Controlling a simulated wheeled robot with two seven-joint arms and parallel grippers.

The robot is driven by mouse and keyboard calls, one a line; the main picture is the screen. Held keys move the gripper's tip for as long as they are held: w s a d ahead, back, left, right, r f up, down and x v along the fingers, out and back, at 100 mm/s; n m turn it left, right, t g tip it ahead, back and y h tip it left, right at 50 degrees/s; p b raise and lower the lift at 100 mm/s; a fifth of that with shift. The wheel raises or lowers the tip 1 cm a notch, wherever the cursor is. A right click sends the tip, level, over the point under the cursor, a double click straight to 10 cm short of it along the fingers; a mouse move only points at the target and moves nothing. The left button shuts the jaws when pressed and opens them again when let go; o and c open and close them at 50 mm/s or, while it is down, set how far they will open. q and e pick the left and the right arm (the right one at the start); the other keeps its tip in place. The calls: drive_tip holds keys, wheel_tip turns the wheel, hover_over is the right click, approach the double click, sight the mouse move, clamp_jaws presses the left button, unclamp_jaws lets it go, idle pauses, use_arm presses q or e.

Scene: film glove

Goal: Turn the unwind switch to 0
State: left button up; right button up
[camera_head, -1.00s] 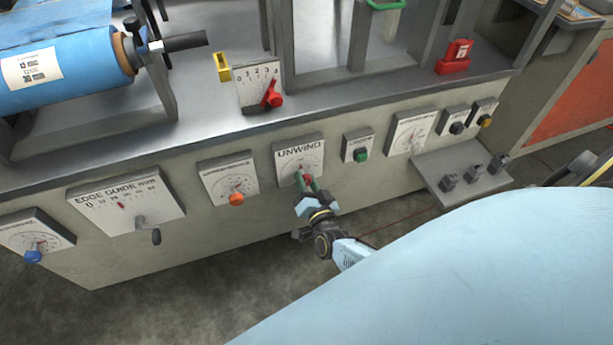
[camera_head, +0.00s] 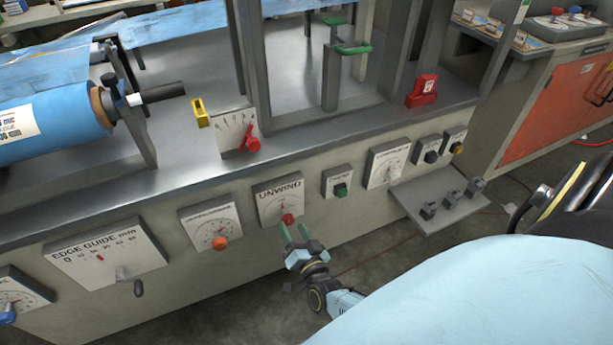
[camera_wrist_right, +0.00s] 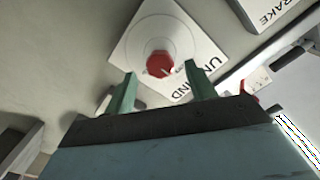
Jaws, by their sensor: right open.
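The unwind switch is a red knob (camera_head: 288,219) on a white plate marked UNWIND (camera_head: 279,199), on the front panel of the machine. In the right wrist view the red knob (camera_wrist_right: 159,64) sits ahead of my fingers, on its white plate (camera_wrist_right: 135,42). My right gripper (camera_head: 297,236) is open, its two green fingers just short of the knob. In the right wrist view the gripper (camera_wrist_right: 160,95) has one finger on each side below the knob, apart from it. The knob's exact setting is too small to read. My left gripper is not in view.
An orange knob (camera_head: 220,243) on a dial plate is to the left and a green button (camera_head: 341,189) to the right. A grey shelf (camera_head: 408,212) juts out at lower right. A red-handled lever (camera_head: 250,144) stands above, on the machine top.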

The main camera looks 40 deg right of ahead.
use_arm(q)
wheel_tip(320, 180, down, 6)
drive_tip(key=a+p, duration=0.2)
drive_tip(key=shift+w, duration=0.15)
use_arm(e)
drive_tip(key=v, duration=1)
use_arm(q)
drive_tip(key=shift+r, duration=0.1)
use_arm(e)
drive_tip(key=shift+w, duration=0.1)
